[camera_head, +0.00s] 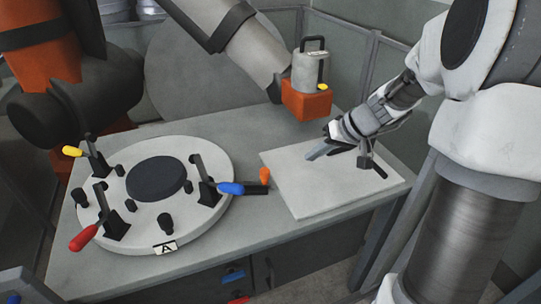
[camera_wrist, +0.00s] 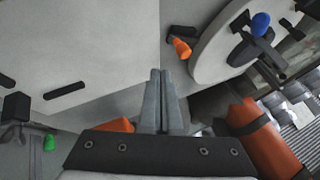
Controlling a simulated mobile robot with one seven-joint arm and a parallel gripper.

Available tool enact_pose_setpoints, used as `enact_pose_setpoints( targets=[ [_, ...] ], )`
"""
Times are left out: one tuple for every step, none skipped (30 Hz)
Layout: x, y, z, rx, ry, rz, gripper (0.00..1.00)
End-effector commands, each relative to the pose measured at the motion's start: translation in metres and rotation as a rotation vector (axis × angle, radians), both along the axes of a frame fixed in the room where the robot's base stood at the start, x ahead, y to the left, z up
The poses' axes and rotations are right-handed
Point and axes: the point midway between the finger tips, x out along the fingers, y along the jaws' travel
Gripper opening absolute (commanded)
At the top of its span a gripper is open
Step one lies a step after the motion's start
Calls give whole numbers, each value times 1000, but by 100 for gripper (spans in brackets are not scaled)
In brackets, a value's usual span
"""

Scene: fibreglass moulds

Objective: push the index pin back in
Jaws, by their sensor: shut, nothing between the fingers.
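The likely index pin is an orange knob (camera_head: 264,175) with a dark block (camera_head: 256,190) at the right edge of the round white disc (camera_head: 165,237). In the wrist view the orange knob (camera_wrist: 181,48) stands out from a dark block (camera_wrist: 186,34) beside the disc (camera_wrist: 207,62). How far the pin stands out is hard to tell. My gripper (camera_head: 309,156) is shut and empty over the pale board, to the right of the knob and apart from it. In the wrist view its fingertips (camera_wrist: 159,73) are together, below and left of the knob.
The disc carries toggle clamps with yellow (camera_head: 72,151), red (camera_head: 84,238) and blue (camera_head: 231,188) handles; the blue one is near the knob. The pale board (camera_head: 322,201) has a dark fixture (camera_head: 368,162) at its right.

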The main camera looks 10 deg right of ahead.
Motion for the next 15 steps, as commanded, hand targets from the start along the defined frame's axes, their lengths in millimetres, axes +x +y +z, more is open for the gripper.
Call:
enact_pose_setpoints(
  targets=[
    [2, -3, -4, 3, -2, -2, 0],
    [2, -4, -5, 3, -3, -2, 0],
    [3, -5, -6, 5, -4, -4, 0],
    [3, -6, -6, 5, -4, -4, 0],
    [3, -6, -6, 5, -5, -4, 0],
    [3, -6, -6, 5, -5, -4, 0],
    [3, -6, -6, 5, -5, -4, 0],
    [3, -6, -6, 5, -5, -4, 0],
    [3, -6, -6, 5, -5, -4, 0],
    [3, -6, -6, 5, -5, -4, 0],
    [3, -6, -6, 5, -5, -4, 0],
    [3, -6, -6, 5, -4, -4, 0],
    [3, -5, -6, 5, -4, -4, 0],
    [3, -5, -6, 5, -4, -4, 0],
    [4, -5, -7, 5, -5, -2, 0]
  ],
)
